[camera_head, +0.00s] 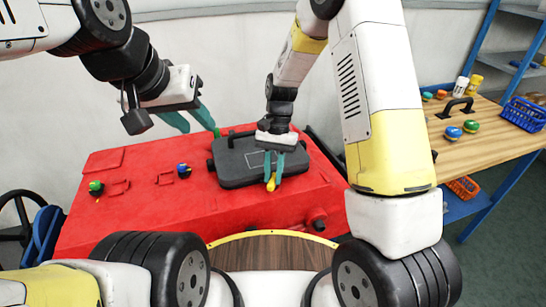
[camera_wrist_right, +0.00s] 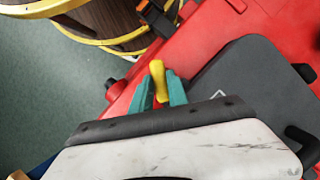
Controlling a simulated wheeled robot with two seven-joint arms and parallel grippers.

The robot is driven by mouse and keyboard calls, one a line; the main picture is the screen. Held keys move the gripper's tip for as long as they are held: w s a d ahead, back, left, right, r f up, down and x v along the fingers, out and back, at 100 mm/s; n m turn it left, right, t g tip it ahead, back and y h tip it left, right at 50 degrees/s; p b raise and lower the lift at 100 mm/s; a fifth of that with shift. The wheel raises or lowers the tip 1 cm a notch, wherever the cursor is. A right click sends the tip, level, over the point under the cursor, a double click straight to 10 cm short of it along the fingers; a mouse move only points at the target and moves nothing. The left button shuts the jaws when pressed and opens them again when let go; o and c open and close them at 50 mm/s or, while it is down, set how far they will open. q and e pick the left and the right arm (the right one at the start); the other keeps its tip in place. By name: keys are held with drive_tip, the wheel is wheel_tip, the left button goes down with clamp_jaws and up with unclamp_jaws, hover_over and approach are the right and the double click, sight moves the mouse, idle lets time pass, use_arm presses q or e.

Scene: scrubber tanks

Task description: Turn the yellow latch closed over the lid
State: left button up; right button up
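The dark grey lid (camera_head: 232,173) lies flat on the red tank (camera_head: 130,213). It also fills the right side of the right wrist view (camera_wrist_right: 255,75). The yellow latch (camera_head: 271,184) is at the lid's near edge, and its yellow handle shows in the right wrist view (camera_wrist_right: 157,72). My right gripper (camera_head: 273,180) points down there, its teal fingers on either side of the handle and apparently closed on it. Whether the latch overlaps the lid is hard to tell. My left gripper (camera_head: 195,127) is open and empty, raised above the back of the tank.
Green (camera_head: 96,187) and blue (camera_head: 182,168) knobs stand on the tank's left part. A wooden bench (camera_head: 470,150) at right holds a black handle, coloured caps and a blue basket (camera_head: 524,114). A wooden round top (camera_head: 270,252) with a yellow rim is in front.

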clamp_jaws()
drive_tip(key=shift+n, duration=0.4)
drive_tip(key=n+h, duration=0.1)
drive_tip(key=n, duration=0.1)
drive_tip(key=shift+a+n, duration=0.15)
drive_tip(key=shift+n, duration=0.15)
drive_tip(key=shift+n+h, duration=0.8)
drive_tip(key=shift+n, duration=1)
drive_tip(key=o, duration=0.7)
unclamp_jaws()
